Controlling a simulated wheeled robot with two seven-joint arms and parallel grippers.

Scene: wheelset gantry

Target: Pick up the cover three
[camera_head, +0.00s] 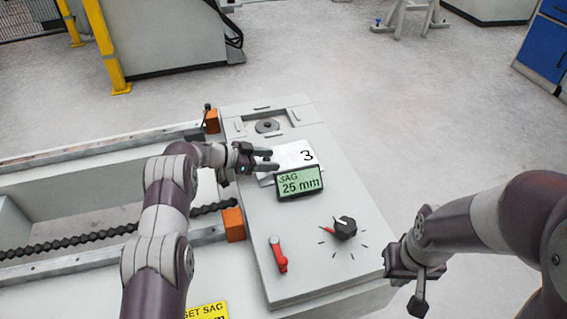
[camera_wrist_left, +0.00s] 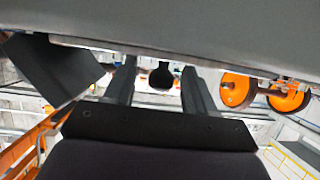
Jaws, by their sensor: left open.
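Cover three is a pale plate (camera_head: 292,154) marked "3", lying on the grey console top, partly behind the display that reads "SAG 25 mm". My left gripper (camera_head: 270,160) is at the plate's left edge with its two fingers apart. I cannot tell whether they touch the plate. In the left wrist view the open fingers (camera_wrist_left: 159,90) lie below a large grey surface, with a dark rounded shape (camera_wrist_left: 161,76) between them. My right gripper (camera_head: 415,270) hangs beside the console's right edge, away from the plate; its finger gap is unclear.
The SAG display (camera_head: 299,183) stands close to the plate's near side. A black knob (camera_head: 344,228) and a red lever (camera_head: 278,254) sit nearer on the console (camera_head: 310,265). A recess with a dark round part (camera_head: 267,126) lies behind the plate. Orange blocks (camera_head: 234,224) line the left edge.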

